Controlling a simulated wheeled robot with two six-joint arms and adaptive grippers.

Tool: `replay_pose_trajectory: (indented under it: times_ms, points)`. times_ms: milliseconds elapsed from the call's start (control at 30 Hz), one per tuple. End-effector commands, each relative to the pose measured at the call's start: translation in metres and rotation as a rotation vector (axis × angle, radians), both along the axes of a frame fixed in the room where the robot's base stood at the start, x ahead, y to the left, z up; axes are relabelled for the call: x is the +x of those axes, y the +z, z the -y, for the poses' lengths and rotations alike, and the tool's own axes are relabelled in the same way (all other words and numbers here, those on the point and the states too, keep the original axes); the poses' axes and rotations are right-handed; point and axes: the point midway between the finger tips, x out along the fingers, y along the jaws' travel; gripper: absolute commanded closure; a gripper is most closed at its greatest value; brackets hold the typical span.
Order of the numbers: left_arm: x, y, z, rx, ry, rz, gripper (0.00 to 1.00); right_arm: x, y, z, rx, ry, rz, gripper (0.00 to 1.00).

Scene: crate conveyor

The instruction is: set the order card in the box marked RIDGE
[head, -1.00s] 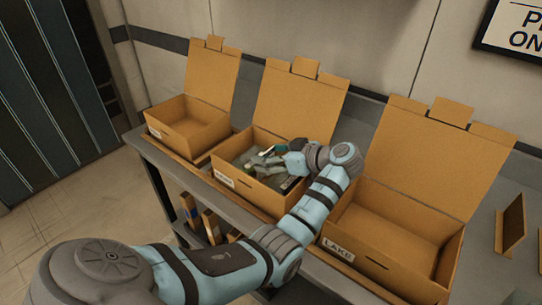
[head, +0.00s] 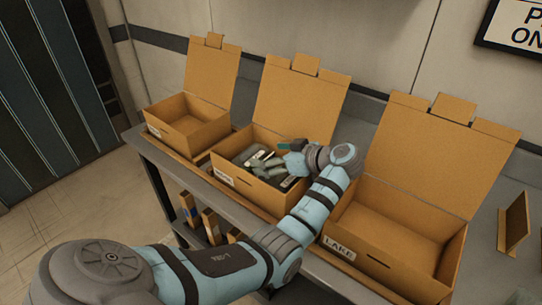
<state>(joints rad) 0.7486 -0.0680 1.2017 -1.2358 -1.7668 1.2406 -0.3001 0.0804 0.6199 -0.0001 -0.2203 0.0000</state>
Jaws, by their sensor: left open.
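Three open cardboard boxes stand in a row with their lids up. The middle box (head: 262,197) has a white front label too small to read for sure. The right box (head: 365,262) is labelled LAKE and looks empty. The left box (head: 183,142) also looks empty, and its label is unreadable. My left gripper (head: 254,161) is open, with its fingers inside or just over the middle box. Dark, flat contents with a small white patch show around the fingers. I cannot tell which of these is the order card. My right gripper is out of view.
The boxes stand on a grey bench (head: 152,157). Several brown upright items are on a shelf below it. A small brown stand (head: 514,222) is at the far right. The raised lids and the wall close off the back.

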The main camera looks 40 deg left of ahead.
Motion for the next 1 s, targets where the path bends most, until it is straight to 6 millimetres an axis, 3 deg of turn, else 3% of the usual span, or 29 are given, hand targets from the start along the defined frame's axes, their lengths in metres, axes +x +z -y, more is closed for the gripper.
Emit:
replay_pose_trajectory:
  times_ms: [133, 233, 500, 700, 1000]
  points:
    - [0.0, 0.004, 0.0, 0.0, 0.0, 0.0, 0.18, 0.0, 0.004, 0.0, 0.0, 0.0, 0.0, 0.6]
    - [0.0, 0.02, 0.0, 0.0, 0.0, 0.001, 0.18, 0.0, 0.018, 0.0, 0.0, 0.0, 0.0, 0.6]
    - [0.002, 0.044, 0.072, -0.004, -0.004, 0.002, 0.18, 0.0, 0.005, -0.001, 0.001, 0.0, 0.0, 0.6]
    - [0.002, 0.06, 0.105, 0.0, -0.001, 0.0, 0.18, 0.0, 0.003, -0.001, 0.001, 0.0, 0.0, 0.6]
    - [0.002, 0.062, 0.109, 0.001, 0.0, 0.0, 0.18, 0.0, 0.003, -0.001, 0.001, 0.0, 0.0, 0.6]
